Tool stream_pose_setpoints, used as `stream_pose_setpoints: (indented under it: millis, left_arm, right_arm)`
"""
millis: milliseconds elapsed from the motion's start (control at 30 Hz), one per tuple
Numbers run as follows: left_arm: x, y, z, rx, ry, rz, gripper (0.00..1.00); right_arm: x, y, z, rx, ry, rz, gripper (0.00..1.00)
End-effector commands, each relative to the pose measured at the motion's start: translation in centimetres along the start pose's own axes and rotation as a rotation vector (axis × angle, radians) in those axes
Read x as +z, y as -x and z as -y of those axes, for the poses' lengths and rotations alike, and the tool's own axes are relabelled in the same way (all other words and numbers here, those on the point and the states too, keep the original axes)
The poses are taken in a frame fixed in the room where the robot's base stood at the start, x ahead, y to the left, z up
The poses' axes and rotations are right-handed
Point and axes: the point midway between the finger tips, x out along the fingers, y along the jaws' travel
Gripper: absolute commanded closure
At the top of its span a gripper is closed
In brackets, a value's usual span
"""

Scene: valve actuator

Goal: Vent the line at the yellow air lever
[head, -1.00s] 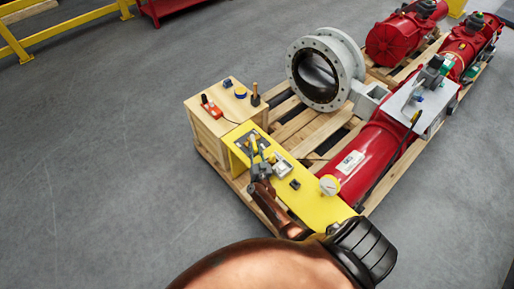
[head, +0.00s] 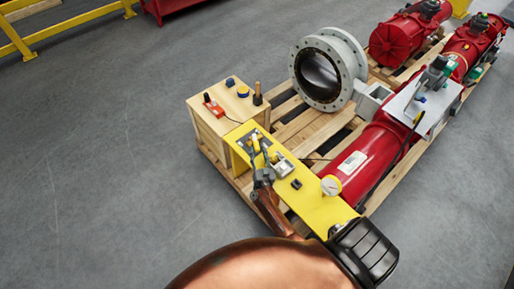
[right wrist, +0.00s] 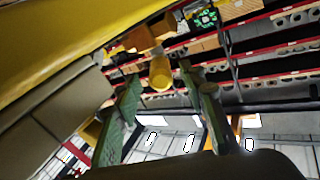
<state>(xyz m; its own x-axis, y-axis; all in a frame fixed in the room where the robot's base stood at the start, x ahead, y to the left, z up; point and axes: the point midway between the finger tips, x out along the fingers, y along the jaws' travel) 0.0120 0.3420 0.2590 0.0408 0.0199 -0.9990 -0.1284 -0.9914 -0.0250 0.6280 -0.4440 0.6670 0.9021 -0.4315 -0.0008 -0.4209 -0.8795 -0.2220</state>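The yellow air lever (head: 254,142) stands at the left end of a yellow panel (head: 313,203) on the pallet. In the right wrist view its yellow handle (right wrist: 160,73) appears between my fingertips, with a gap visible on both sides. My right gripper (head: 264,163) is just in front of the lever in the head view. Its two green finger pads stand apart in the right wrist view (right wrist: 159,88), so it is open and holds nothing. I cannot tell how deep the handle sits between the fingers. My left gripper is out of view.
A pressure gauge (head: 331,185) stands on the panel's right part. A wooden box (head: 209,125) with a red device and knobs is behind left. A grey flanged valve (head: 322,77) and a red actuator cylinder (head: 370,155) lie on the pallet. The floor at left is clear.

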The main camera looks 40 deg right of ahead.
Motion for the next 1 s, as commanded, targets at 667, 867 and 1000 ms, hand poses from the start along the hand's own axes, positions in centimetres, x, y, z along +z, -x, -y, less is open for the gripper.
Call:
stream_pose_setpoints:
  millis: [667,867,1000]
  left_arm:
    - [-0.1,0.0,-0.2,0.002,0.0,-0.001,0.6]
    - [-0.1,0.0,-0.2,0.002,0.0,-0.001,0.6]
    - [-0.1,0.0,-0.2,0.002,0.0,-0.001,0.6]
  right_arm:
    - [0.0,8.6,0.0,0.0,-0.001,0.0,0.62]
    - [0.0,8.5,0.0,-0.001,0.0,0.001,0.66]
    - [-0.2,8.6,0.7,-0.043,0.007,0.023,0.75]
